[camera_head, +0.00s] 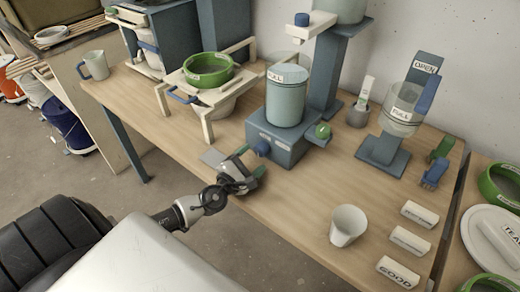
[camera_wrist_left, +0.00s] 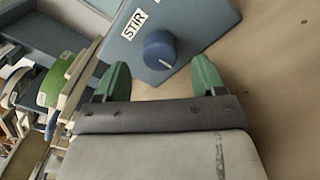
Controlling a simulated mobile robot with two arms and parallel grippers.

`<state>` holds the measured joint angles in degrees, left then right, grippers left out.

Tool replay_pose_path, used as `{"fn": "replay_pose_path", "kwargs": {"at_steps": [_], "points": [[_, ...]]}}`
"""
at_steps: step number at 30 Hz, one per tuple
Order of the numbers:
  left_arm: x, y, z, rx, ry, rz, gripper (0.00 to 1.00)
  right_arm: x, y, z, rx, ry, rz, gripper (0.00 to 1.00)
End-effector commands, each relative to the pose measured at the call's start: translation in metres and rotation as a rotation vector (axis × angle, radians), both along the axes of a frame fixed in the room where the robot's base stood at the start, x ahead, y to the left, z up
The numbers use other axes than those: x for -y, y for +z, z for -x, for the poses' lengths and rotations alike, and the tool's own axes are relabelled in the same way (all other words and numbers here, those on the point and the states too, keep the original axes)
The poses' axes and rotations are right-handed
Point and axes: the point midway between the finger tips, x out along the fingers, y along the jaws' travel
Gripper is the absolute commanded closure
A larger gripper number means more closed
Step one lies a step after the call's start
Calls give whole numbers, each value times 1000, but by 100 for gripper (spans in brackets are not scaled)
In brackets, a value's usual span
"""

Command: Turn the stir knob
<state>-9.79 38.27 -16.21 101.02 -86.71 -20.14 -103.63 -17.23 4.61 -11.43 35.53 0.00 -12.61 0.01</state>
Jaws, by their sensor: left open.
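The stir knob (camera_wrist_left: 160,50) is a round blue knob with a pale pointer line, on the front of a blue-grey machine base (camera_head: 282,141) next to a "STIR" label (camera_wrist_left: 134,23). In the head view the knob (camera_head: 262,148) shows just beyond my left gripper. My left gripper (camera_head: 250,163) has green fingertips and is open. In the left wrist view the knob lies ahead, between the lines of the two fingers (camera_wrist_left: 160,78), and looks apart from both. A grey-blue cylinder labelled "FULL" (camera_head: 286,100) stands on the base. My right gripper is not in view.
A white cup (camera_head: 347,226) and label blocks (camera_head: 399,272) stand to the right. A wooden frame with a green bowl (camera_head: 208,68) is at left. The table's front edge runs below my gripper.

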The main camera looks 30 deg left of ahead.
Motion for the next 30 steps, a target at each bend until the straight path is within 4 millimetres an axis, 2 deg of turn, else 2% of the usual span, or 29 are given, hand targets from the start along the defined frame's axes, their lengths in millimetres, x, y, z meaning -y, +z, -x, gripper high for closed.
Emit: {"fn": "replay_pose_path", "kwargs": {"at_steps": [3,7,12,19,29,30], "points": [[1,2,-22,2,1,2,31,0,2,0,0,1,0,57],[1,0,-36,1,1,1,31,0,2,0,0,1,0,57],[2,0,-44,-1,1,2,31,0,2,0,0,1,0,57],[2,0,-44,-1,1,2,31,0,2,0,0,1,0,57],[2,0,-44,-1,1,2,80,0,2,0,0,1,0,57],[2,0,-44,-1,1,2,80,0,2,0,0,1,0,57]]}}
